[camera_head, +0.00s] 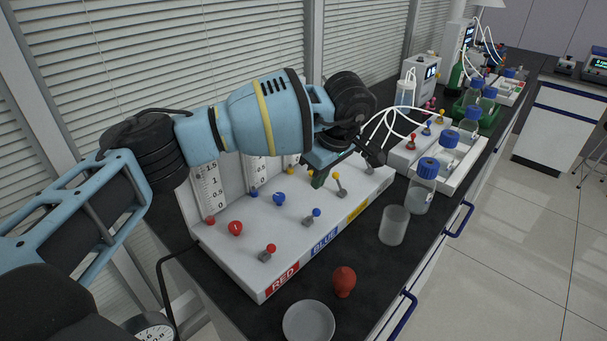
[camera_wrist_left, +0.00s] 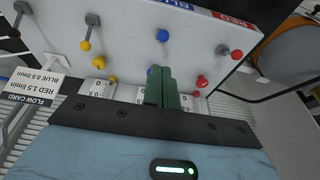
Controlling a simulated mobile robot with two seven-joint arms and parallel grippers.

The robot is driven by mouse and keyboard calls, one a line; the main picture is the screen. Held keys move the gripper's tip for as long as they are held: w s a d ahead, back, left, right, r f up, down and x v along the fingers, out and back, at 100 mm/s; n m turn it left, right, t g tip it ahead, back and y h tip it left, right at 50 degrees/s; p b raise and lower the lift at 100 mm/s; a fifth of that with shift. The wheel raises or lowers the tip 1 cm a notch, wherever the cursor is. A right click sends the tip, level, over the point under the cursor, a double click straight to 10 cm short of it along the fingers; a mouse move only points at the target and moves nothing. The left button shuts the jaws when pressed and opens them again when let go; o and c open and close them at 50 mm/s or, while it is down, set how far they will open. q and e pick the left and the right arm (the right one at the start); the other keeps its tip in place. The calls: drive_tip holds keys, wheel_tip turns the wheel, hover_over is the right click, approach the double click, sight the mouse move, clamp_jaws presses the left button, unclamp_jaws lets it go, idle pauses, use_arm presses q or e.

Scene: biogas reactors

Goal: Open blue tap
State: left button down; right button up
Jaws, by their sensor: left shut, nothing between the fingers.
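The blue tap (camera_head: 313,214), a small lever with a blue ball end, stands on the white panel above the BLUE label. Its blue ball (camera_wrist_left: 162,35) also shows in the wrist view, beyond the fingertips. A round blue knob (camera_head: 279,198) sits behind it on the panel; in the wrist view this knob is partly hidden by the fingers. My left gripper (camera_head: 318,181) is over the panel, beyond the blue tap towards the yellow side. Its green fingers (camera_wrist_left: 161,87) are shut together with nothing held. I see no contact with the tap. My right gripper is out of view.
A red lever (camera_head: 267,252) and yellow lever (camera_head: 339,184) flank the blue one. Flow gauges (camera_head: 210,188) stand behind the panel. A red bulb (camera_head: 344,281), a dish (camera_head: 309,321), a beaker (camera_head: 394,225) and blue-capped bottles (camera_head: 424,185) stand nearby. A flow card (camera_wrist_left: 35,88) shows in the wrist view.

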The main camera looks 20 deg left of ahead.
use_arm(q)
drive_tip(key=d, duration=0.1)
drive_tip(key=s+d+r, duration=0.1)
drive_tip(key=d, duration=0.1)
drive_tip(key=shift+r, duration=0.1)
idle(0.5)
